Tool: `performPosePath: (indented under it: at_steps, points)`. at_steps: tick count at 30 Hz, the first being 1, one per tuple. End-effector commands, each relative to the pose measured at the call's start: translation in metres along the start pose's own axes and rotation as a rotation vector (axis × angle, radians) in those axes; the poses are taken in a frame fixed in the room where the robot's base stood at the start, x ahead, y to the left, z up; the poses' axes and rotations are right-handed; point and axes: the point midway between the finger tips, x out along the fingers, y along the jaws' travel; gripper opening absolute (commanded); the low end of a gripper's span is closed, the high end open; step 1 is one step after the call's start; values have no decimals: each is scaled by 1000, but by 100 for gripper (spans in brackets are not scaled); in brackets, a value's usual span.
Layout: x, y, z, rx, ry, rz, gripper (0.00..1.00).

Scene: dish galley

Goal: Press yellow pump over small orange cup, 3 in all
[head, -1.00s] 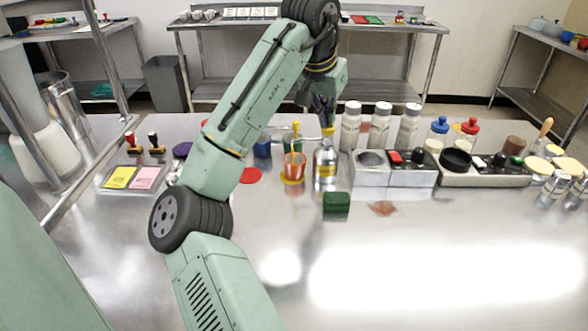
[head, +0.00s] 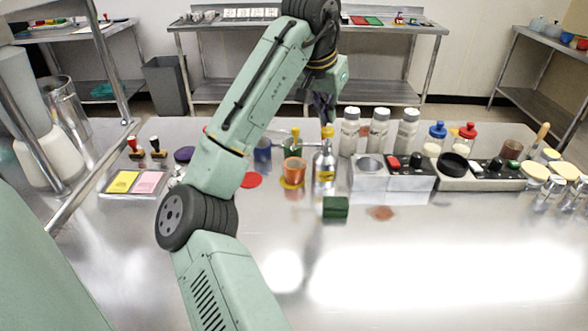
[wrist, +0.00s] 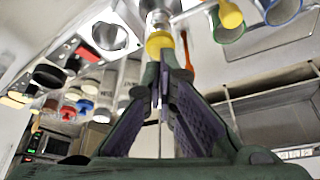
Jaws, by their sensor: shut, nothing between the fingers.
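My gripper (head: 327,119) is shut and empty, pointing down just above the pump. In the wrist view the yellow pump head (wrist: 158,44) lies at the tips of the dark fingers (wrist: 166,58); whether they touch is unclear. The cup's contents are not clear.
White-capped bottles (head: 379,132) and a steel box with red and black knobs (head: 408,172) stand close right. A green block (head: 336,207) lies in front, a red disc (head: 251,180) left.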

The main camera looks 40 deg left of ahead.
Motion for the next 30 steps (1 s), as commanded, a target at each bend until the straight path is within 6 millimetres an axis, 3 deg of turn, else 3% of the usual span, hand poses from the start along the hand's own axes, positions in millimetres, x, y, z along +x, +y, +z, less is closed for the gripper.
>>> performPosePath:
  at_steps: [16, 30]
  points:
    - [0, 0, 0, -1, 1, -1, 0]
    - [15, 0, 6, 0, 1, 0, 0]
